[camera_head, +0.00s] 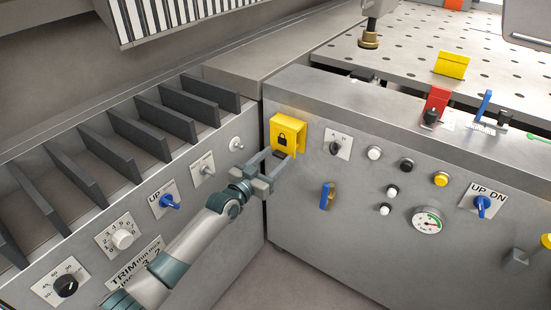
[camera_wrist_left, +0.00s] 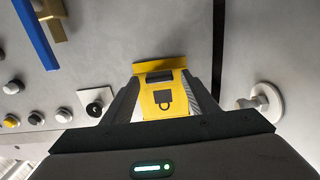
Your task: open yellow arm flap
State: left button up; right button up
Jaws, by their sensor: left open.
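The yellow flap (camera_head: 287,132) with a black padlock mark is on the grey machine panel, near the inner corner of the two panels. In the left wrist view the yellow flap (camera_wrist_left: 162,95) lies between my left gripper's two fingers, with a dark part visible at its yellow plate. My left gripper (camera_head: 270,164) is open, just below and in front of the flap. In the left wrist view its fingers (camera_wrist_left: 165,100) stand on either side of the flap; I cannot tell whether they touch it. My right gripper is not in view.
A selector switch (camera_head: 338,142), a blue lever (camera_head: 326,196), a gauge (camera_head: 428,221) and several buttons sit right of the flap. A round knob (camera_head: 236,144) is on the left panel. Dark upright dividers (camera_head: 165,130) line the left ledge. A perforated table (camera_head: 415,40) lies behind.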

pick_arm(q)
jog(key=shift+w+d, duration=0.15)
jog(key=shift+w, duration=0.05)
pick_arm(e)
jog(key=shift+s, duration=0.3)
pick_arm(q)
jog(key=shift+c, duration=0.7)
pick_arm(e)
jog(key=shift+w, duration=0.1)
pick_arm(q)
grip_shut()
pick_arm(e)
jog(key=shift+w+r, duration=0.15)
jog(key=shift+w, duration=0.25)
